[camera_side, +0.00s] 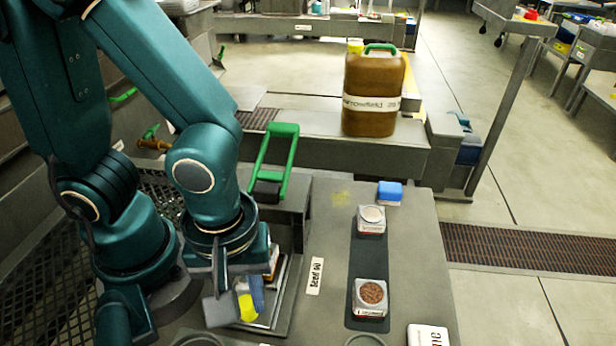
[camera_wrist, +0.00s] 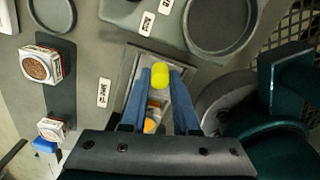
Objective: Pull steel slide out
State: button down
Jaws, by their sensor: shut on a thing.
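My gripper (camera_side: 250,296) points down at the front end of the press housing, with its blue fingers on either side of a yellow knob (camera_side: 246,309). In the wrist view the yellow knob (camera_wrist: 161,75) sits between the fingertips, and my gripper (camera_wrist: 158,80) is shut on it. The steel slide (camera_side: 279,291) is a flat grey metal strip in a channel beside the knob, partly hidden by my gripper. I cannot tell how far it is out. Something orange (camera_wrist: 150,125) shows between the fingers.
Small sample boxes (camera_side: 371,220) (camera_side: 371,298) stand on a dark strip right of my gripper, with a blue block (camera_side: 390,193) behind. A green lever handle (camera_side: 274,160) rises behind my wrist. A brown jug (camera_side: 373,93) stands on the rear bench. Round recesses (camera_wrist: 221,22) mark the deck.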

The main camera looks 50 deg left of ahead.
jog(key=c, duration=0.7)
grip_release()
jog(key=shift+o, duration=0.2)
jog(key=shift+r, duration=2.6)
jog(key=w+a+r+t, duration=0.2)
jog(key=w, duration=0.1)
jog(key=w+a+r+n+h, duration=0.1)
jog(key=w+a+r, duration=0.1)
jog(key=shift+a+t, duration=0.1)
jog(key=shift+t, duration=0.3)
jog(key=a+r+m+t, duration=0.1)
jog(key=a+m, duration=0.1)
jog(key=m, duration=0.4)
jog(key=w+a+r+m+t+y, duration=0.1)
jog(key=a+r+m, duration=0.1)
jog(key=m, duration=0.5)
jog(key=shift+w+a+t, duration=0.25)
jog(key=shift+a+t, duration=0.15)
jog(key=shift+a, duration=0.2)
